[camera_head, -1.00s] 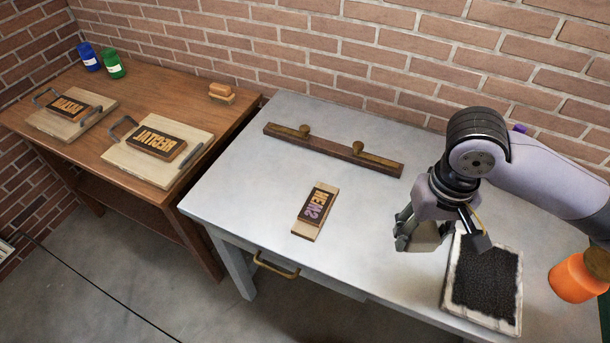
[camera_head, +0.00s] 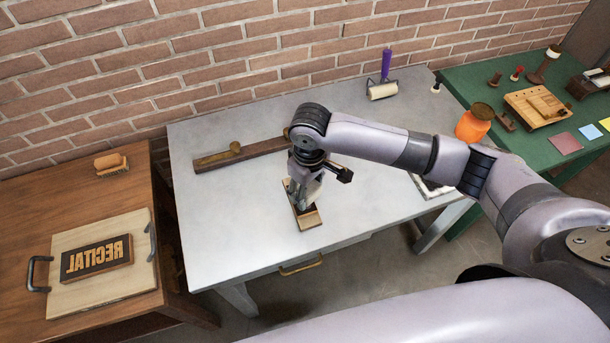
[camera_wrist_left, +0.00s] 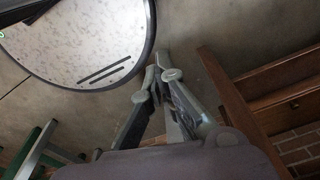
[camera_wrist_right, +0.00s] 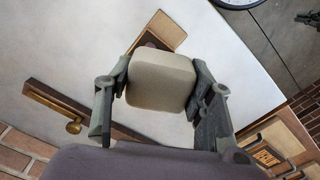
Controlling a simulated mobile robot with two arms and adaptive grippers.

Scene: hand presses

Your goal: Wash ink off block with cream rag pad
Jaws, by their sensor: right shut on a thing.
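The block (camera_head: 309,220) lies on the grey metal table (camera_head: 230,215). It is a wooden slab with a dark face, mostly covered by my right gripper (camera_head: 306,203) in the head view. My right gripper is shut on the cream rag pad (camera_wrist_right: 160,82), a rounded cream cushion between its fingers. The pad is over the block, whose wooden end and a purple patch on the dark face (camera_wrist_right: 152,38) show past it in the right wrist view. I cannot tell whether pad and block touch. My left gripper (camera_wrist_left: 163,75) is shut and empty, away from the table above the floor.
A dark wooden bar (camera_head: 240,154) with brass knobs lies behind the block. A purple-handled roller (camera_head: 383,85) and an orange jar (camera_head: 473,122) stand further right. A tray (camera_head: 432,188) is partly hidden by my arm. The wooden table at left holds a RECITAL board (camera_head: 130,225).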

